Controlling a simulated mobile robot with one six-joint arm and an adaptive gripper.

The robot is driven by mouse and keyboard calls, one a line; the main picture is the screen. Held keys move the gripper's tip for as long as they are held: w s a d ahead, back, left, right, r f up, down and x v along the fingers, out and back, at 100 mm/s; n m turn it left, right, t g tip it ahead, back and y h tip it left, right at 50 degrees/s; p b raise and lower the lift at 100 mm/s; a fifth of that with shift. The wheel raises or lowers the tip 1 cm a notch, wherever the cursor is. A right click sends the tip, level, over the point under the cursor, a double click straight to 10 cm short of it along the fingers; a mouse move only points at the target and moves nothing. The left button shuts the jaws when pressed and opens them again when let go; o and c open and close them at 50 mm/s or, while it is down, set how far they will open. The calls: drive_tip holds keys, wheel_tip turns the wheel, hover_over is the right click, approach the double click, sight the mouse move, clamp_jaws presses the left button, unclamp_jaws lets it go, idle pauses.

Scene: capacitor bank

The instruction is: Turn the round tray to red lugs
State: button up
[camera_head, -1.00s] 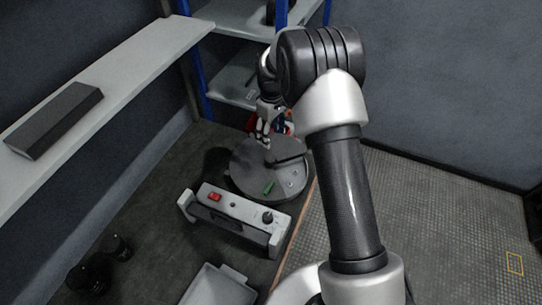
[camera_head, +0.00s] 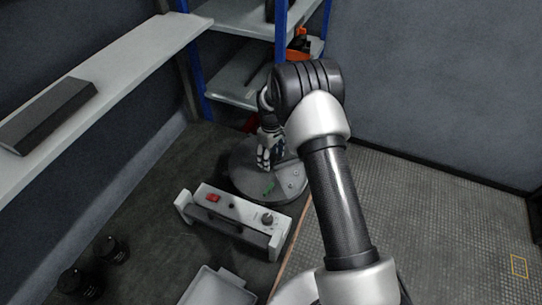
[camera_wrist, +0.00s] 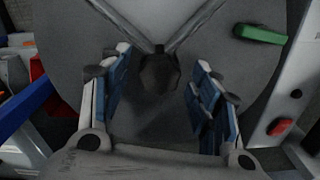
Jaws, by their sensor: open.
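My gripper (camera_head: 264,162) is over the tray, pointing down. In the wrist view my gripper (camera_wrist: 160,80) is open, with blue-padded fingers on either side of a dark central hub (camera_wrist: 160,72) where ridges meet. I cannot tell whether the fingers touch the tray.
The control box (camera_head: 232,218) with a red switch (camera_head: 213,198) and a dark knob stands in front of the tray. A white bin (camera_head: 215,290) is at the bottom. Dark cylinders (camera_head: 110,250) stand at left. Shelves with blue posts (camera_head: 197,80) rise behind.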

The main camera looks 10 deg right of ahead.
drive_tip(key=shift+c, duration=0.3)
clamp_jaws()
idle(0.3)
